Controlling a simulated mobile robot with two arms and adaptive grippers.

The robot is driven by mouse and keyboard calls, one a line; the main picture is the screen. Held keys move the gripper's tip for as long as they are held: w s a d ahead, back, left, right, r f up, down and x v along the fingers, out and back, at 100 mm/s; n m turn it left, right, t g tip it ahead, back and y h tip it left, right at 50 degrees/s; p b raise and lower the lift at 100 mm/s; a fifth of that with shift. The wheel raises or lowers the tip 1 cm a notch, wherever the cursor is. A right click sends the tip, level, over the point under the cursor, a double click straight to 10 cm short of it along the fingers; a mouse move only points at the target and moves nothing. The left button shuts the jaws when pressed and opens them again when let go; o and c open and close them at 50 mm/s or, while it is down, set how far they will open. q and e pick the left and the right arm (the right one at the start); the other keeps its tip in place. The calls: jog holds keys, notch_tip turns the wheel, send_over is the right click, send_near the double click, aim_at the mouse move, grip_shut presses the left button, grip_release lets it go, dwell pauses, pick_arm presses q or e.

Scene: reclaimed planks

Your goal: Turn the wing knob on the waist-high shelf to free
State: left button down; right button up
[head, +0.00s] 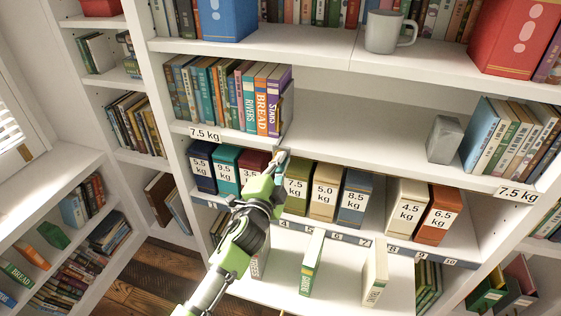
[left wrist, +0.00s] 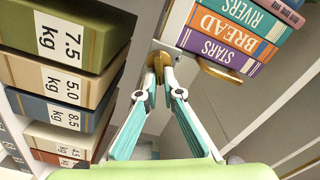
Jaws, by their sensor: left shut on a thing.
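My left gripper (head: 281,160) reaches up to the front edge of the shelf under the row of books, above the weight-marked boxes. In the left wrist view, the fingertips (left wrist: 159,78) close on a small brass piece at the shelf edge, which I take to be the wing knob (left wrist: 158,61). The fingers cover much of it, so its turn angle cannot be read. In the head view the gripper hides the knob. The waist-high shelf (head: 345,150) is white. My right gripper is in neither view.
Books (head: 262,98) stand just above the gripper. A brass piece (left wrist: 222,72) shows beside the purple book in the wrist view. Boxes marked in kg (head: 355,197) stand close below. A grey block (head: 445,140) is at the right; the shelf middle is clear.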

pick_arm(q)
jog(key=m, duration=0.4)
jog(key=shift+d+f+m, duration=0.1)
jog(key=shift+f+m, duration=0.2)
jog(key=shift+m, duration=0.1)
dwell(0.5)
jog(key=c, duration=2.2)
grip_release()
jog(key=v, duration=1.2)
